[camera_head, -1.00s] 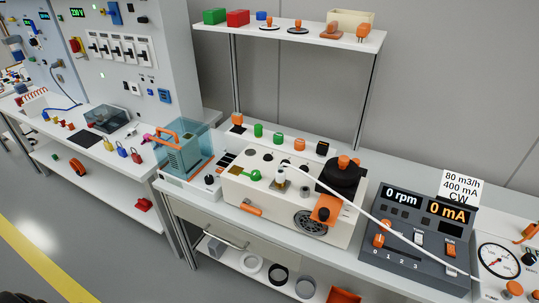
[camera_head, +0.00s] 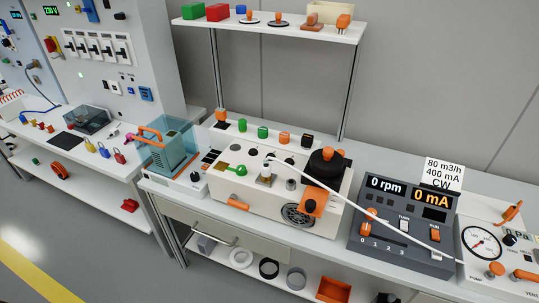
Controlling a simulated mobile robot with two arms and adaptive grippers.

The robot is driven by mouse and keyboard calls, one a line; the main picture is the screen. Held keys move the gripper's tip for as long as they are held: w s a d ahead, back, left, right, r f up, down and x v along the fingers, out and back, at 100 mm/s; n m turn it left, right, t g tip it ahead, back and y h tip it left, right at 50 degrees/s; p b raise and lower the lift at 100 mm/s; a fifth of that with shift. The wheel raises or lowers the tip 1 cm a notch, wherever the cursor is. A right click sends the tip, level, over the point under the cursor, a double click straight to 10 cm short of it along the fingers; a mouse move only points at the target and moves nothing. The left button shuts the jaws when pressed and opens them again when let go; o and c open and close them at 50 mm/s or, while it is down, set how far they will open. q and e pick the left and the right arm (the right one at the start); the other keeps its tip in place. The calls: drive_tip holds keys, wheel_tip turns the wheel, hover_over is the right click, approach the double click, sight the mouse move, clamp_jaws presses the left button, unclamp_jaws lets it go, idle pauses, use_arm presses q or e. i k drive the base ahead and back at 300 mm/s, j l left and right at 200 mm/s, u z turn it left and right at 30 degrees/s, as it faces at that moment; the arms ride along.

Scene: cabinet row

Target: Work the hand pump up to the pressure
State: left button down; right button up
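A white unit (camera_head: 476,273) with a round pressure gauge (camera_head: 482,243) stands at the right edge and is partly cut off. It appears to be the hand pump. The gauge has a red needle, but its reading is too small to tell. An orange handle (camera_head: 512,212) sticks up at its back right. An orange knob (camera_head: 495,269) and another orange part (camera_head: 522,275) sit on its front. A white hose (camera_head: 375,218) runs from the cream machine (camera_head: 240,190) over the grey console toward this unit. Neither of my grippers is in view.
The grey console (camera_head: 400,250) reads 0 rpm and 0 mA, with a card reading 80 m3/h, 400 mA, CW (camera_head: 443,174) behind it. A raised shelf (camera_head: 270,27) holds small parts. A drawer (camera_head: 215,228) and lower shelf lie below the bench. Floor at lower left is clear.

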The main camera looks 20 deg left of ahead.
sight(496, 268)
drive_tip(key=z, duration=1.35)
